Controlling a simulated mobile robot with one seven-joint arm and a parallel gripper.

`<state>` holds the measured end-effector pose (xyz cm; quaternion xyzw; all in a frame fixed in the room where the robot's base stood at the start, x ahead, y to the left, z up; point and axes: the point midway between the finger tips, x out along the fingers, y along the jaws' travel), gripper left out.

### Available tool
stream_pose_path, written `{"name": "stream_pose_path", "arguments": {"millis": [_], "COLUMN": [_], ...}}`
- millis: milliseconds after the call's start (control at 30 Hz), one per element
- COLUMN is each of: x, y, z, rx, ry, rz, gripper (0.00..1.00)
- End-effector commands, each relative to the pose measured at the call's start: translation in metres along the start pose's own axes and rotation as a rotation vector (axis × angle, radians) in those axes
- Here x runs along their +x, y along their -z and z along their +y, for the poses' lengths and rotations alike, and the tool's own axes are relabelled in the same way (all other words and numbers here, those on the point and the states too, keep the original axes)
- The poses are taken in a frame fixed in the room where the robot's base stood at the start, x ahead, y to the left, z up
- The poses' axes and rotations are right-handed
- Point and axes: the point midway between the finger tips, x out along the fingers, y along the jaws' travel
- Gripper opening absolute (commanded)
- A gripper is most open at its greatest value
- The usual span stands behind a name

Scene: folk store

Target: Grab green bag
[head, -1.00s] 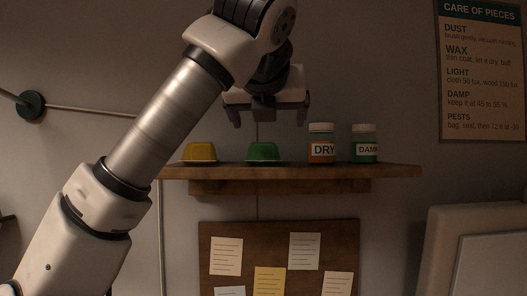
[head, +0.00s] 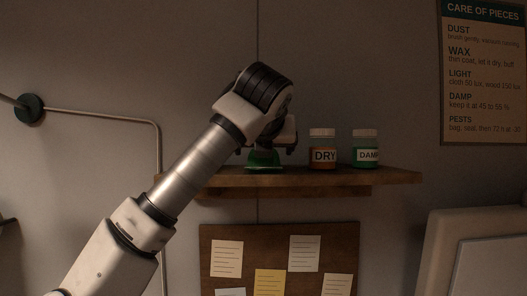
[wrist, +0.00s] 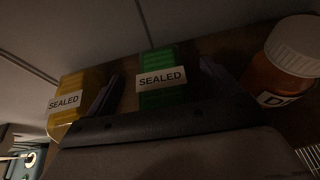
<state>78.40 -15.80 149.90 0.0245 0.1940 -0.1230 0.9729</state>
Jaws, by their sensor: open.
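The green bag (head: 264,160) sits on the wooden shelf (head: 385,176), partly hidden behind my arm and gripper in the head view. In the wrist view the green bag (wrist: 165,78) carries a white "SEALED" label and lies between my two dark fingers. My gripper (wrist: 160,92) is open, with one finger on each side of the bag. I cannot tell whether either finger touches it.
A yellow bag (wrist: 80,100) labelled "SEALED" is just left of my left finger. A jar marked "DRY" (head: 322,150) stands close on the right, with a "DAMP" jar (head: 365,150) beyond it. A notice board (head: 280,232) hangs below the shelf.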

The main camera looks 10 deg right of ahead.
Motion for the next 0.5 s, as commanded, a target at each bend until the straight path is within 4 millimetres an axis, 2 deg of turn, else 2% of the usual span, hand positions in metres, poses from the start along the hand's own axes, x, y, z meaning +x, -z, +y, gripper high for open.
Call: {"name": "stream_pose_path", "arguments": {"millis": [167,400,500], "x": [0.017,0.019,0.019], "y": [-0.001,0.0,0.0], "z": [0.0,0.0,0.0], "rx": [-0.001,0.0,0.0], "ry": [0.001,0.001,0.001], "rz": [0.001,0.0,0.0], "gripper": [0.89,0.89,0.76]}}
